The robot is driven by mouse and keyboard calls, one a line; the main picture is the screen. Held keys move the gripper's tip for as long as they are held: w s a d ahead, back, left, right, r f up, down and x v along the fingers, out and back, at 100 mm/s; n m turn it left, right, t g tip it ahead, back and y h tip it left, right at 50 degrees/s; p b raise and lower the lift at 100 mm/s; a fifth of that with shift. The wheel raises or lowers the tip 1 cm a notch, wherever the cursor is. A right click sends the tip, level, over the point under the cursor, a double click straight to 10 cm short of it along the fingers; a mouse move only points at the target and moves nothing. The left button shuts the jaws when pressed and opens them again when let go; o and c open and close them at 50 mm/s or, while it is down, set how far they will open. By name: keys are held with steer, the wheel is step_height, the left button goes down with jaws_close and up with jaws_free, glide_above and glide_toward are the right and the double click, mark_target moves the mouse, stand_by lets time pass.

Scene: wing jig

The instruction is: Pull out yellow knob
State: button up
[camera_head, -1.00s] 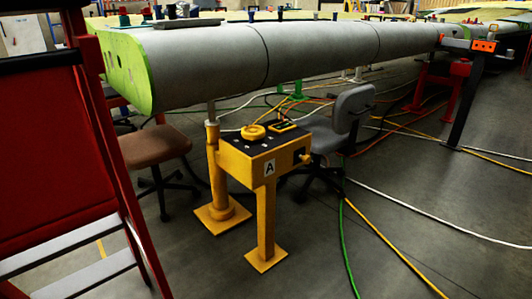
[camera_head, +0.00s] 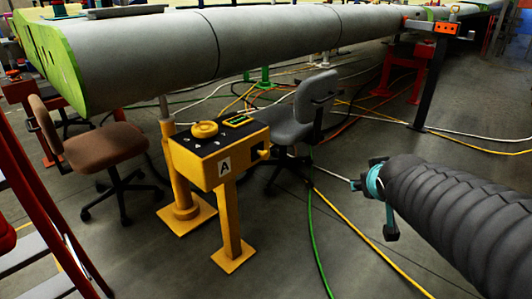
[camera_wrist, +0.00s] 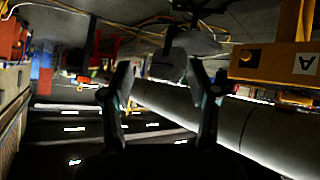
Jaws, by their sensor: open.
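The yellow knob (camera_head: 263,153) sticks out of the right face of a yellow box (camera_head: 195,165) marked A. My gripper (camera_head: 372,200) is at the right of the head view, clear of the knob. In the wrist view my gripper (camera_wrist: 162,80) has its two fingers apart with nothing held between them.
A grey chair (camera_head: 293,128) stands just behind the box and a brown chair (camera_head: 105,145) to its left. Green and yellow cables cross the floor. A red ladder (camera_head: 40,205) is at the left.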

steer(key=w+a+n+t+y, duration=0.2)
steer(key=w+n+t, duration=0.1)
steer(key=w, duration=0.9)
steer(key=n+g+y, duration=0.2)
steer(key=n+y, duration=0.6)
steer(key=y, duration=0.5)
glide_toward(267, 156)
steer(key=x, duration=1)
steer(key=shift+w+a+r+p, duration=0.1)
steer(key=shift+w+a+p, duration=0.05)
steer(key=shift+a+p, duration=0.25)
jaws_close()
